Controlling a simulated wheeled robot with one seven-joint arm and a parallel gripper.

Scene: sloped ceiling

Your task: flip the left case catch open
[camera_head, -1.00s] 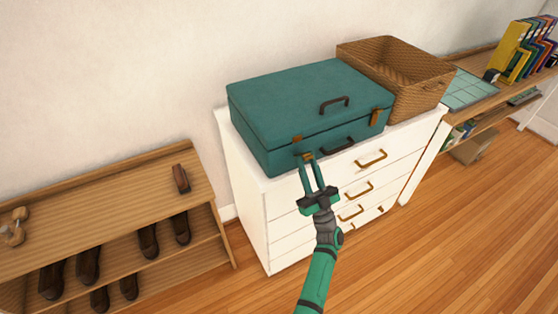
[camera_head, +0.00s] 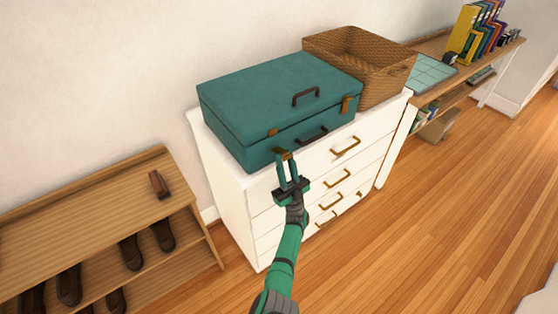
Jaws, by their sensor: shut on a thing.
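The teal case (camera_head: 240,100) lies flat with its lid down on the white drawer unit. A small brass piece (camera_head: 272,133) sits on the lid's front edge at the left. Just below it, my gripper (camera_head: 286,156) is shut on the left catch (camera_head: 285,154), a brass part showing between its fingertips at the case's front. The fingers partly hide the catch, and its exact angle is hard to tell. The right catch (camera_head: 346,104) stands upright across the lid seam. A dark handle (camera_head: 312,136) is on the front, between the catches.
A wicker basket (camera_head: 355,82) stands right of the case on the white drawer unit (camera_head: 225,190). Brass drawer pulls (camera_head: 346,147) stick out below the case. A wooden shoe rack (camera_head: 90,215) is at left. Open wooden floor (camera_head: 400,250) lies at right.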

